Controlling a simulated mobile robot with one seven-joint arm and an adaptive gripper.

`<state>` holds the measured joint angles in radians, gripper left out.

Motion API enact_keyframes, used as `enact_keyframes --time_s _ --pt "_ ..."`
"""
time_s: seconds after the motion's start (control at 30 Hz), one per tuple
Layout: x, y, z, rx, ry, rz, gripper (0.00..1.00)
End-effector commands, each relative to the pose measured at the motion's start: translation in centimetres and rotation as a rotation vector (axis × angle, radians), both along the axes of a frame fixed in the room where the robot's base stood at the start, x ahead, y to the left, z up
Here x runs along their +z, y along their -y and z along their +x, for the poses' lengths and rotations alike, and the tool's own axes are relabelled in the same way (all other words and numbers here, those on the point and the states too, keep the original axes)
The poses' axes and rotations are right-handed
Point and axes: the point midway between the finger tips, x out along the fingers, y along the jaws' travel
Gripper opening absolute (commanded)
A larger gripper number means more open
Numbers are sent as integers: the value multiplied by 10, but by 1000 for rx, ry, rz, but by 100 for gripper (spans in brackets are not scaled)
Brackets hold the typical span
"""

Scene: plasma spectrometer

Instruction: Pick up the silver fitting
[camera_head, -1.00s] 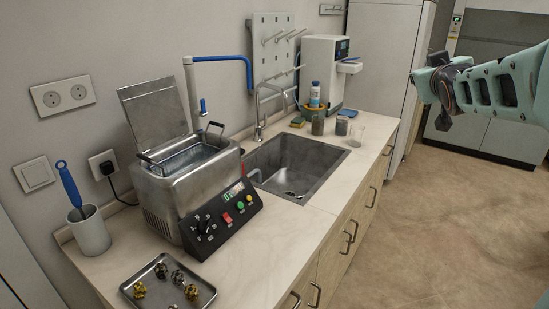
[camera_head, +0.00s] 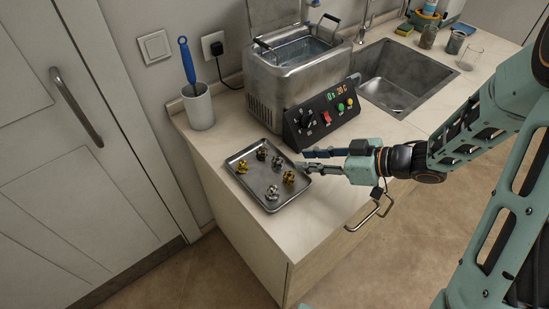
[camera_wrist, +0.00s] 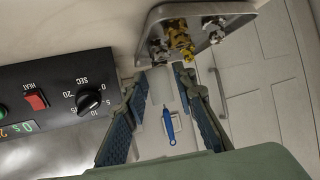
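A metal tray (camera_head: 237,193) on the counter holds several small fittings. A silver fitting (camera_head: 272,192) lies near its front edge, and another silver-grey fitting (camera_head: 277,161) lies toward the back right. A darker fitting (camera_head: 262,153) is at the back; I cannot tell its exact colour. My gripper (camera_head: 303,160) is open and empty at the tray's right edge, fingers pointing left toward the fittings. In the wrist view, the open fingers (camera_wrist: 160,76) lie below the tray (camera_wrist: 165,14), where silver fittings (camera_wrist: 158,50) (camera_wrist: 213,29) flank a gold one.
Gold fittings (camera_head: 242,167) (camera_head: 289,176) share the tray. A steel bath (camera_head: 285,85) with a black control panel (camera_head: 320,115) stands close behind my gripper. A white cup with a blue brush (camera_head: 199,106) is at the back left.

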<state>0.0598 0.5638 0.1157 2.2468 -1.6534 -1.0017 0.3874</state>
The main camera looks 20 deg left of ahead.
Motion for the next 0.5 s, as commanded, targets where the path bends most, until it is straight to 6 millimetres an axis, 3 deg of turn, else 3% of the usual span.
enact_keyframes --time_s 0.2,0.5 --pt "-18 -32 0 8 -3 2 25" --pt "-31 -55 2 7 -2 0 25"
